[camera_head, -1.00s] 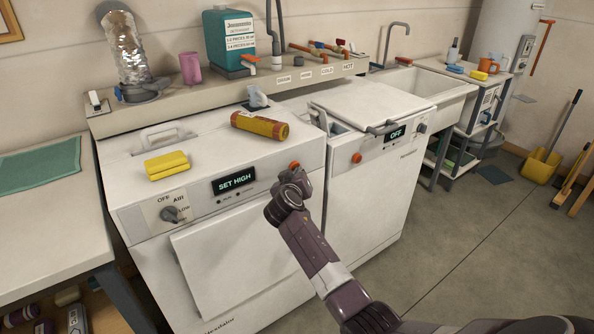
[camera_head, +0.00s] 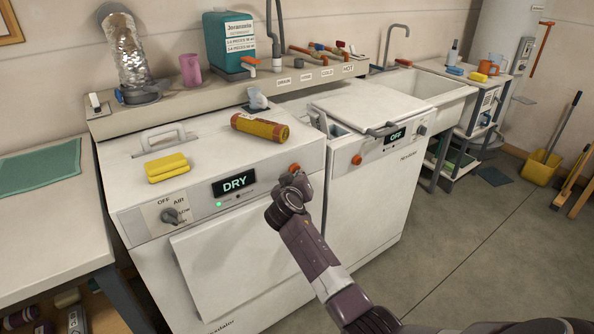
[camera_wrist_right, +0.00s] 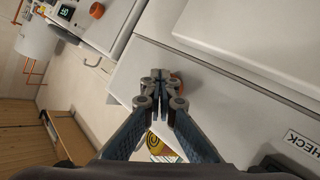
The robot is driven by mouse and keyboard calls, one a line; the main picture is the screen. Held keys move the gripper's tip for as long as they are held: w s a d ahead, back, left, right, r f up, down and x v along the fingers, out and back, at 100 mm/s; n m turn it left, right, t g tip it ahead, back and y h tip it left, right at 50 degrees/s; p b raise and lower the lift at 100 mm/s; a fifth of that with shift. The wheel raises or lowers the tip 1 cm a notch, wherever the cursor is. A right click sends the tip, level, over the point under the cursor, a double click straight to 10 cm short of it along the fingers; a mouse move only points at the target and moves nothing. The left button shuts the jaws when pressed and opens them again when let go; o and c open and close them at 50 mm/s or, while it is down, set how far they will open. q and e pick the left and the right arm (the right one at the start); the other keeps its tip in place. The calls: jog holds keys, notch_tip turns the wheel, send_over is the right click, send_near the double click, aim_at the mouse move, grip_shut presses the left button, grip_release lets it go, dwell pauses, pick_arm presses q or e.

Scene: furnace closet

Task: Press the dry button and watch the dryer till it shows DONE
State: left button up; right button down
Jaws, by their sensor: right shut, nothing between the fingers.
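The dryer (camera_head: 240,268) is the white machine at the left centre. Its display (camera_head: 234,184) reads DRY, and a small green light (camera_head: 219,204) is lit below it. The orange-red dry button (camera_head: 295,168) is at the right end of the panel. My right gripper (camera_head: 298,179) is shut and empty, with its tips right at the button; I cannot tell whether they touch. In the right wrist view the closed fingertips (camera_wrist_right: 160,79) partly hide the button (camera_wrist_right: 177,82). My left gripper is not in view.
A yellow sponge (camera_head: 167,168) and a yellow-orange canister (camera_head: 260,127) lie on the dryer top. A grey knob (camera_head: 170,215) is at the panel's left. The machine to the right has its own orange button (camera_head: 357,160) and a display (camera_head: 397,134) reading OFF.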

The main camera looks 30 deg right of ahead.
jog(key=shift+s+p, duration=0.4)
jog(key=shift+s, duration=0.45)
jog(key=s+p, duration=0.2)
jog(key=s, duration=0.3)
jog(key=shift+d+p, duration=0.25)
jog(key=shift+p, duration=0.15)
